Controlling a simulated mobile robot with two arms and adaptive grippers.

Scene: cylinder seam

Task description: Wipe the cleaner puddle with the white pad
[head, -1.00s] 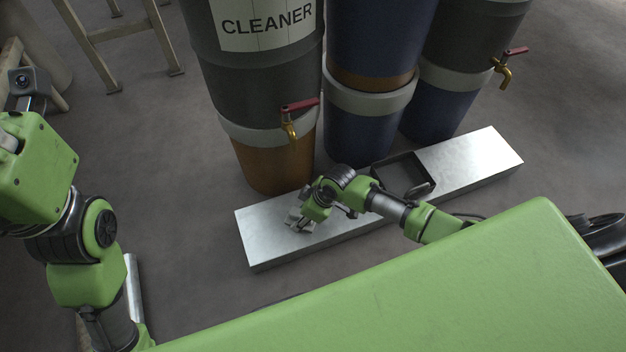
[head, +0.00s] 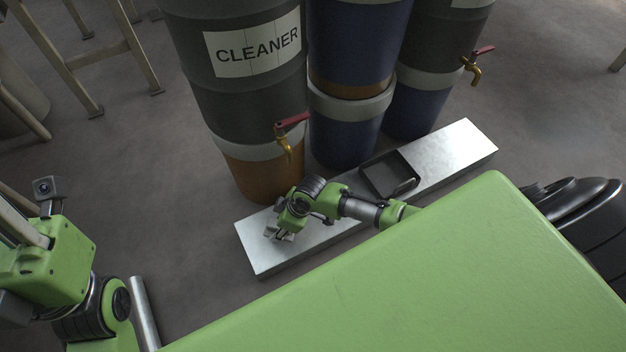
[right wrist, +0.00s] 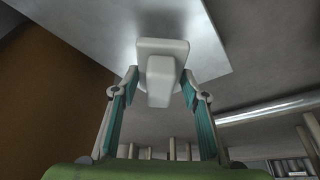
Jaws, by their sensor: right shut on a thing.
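The white pad (right wrist: 162,75), with a block-like grip on its back, shows in the right wrist view. My right gripper (right wrist: 160,86) is shut on that grip, one finger on each side. In the head view my right gripper (head: 283,233) is low over the left end of the silver bench (head: 335,232), below the brass tap with the red handle (head: 289,135) on the cleaner barrel (head: 245,75). The pad appears to be at the bench top; contact is hard to tell. I cannot make out the puddle. My left arm is at the lower left; its fingers are not visible.
A dark open tray (head: 390,174) sits on the bench, right of my right gripper. Blue barrels (head: 350,130) stand behind the bench. Another tap (head: 474,66) juts out at the right. A wooden stand (head: 85,60) is at the upper left.

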